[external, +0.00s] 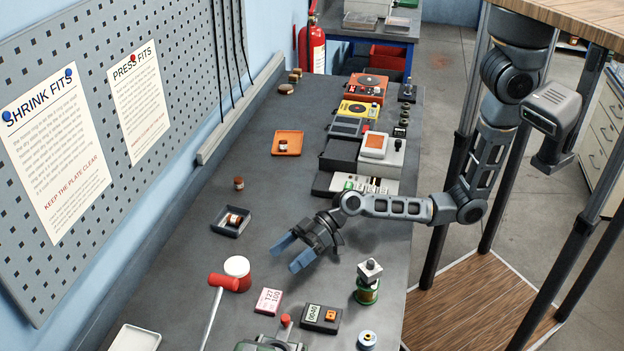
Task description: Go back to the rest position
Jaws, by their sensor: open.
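My gripper (292,254) is open, with its two blue fingers apart and nothing between them. It hangs over the middle of the grey bench (270,200), pointing left in the external view. My arm reaches in from the right, from a mount under the wooden top. A dark tray (232,221) with a small copper-coloured part (235,219) in it lies to the left of the fingers. No rest position is marked in the view.
An orange tray (288,142) and several instruments line the far bench.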

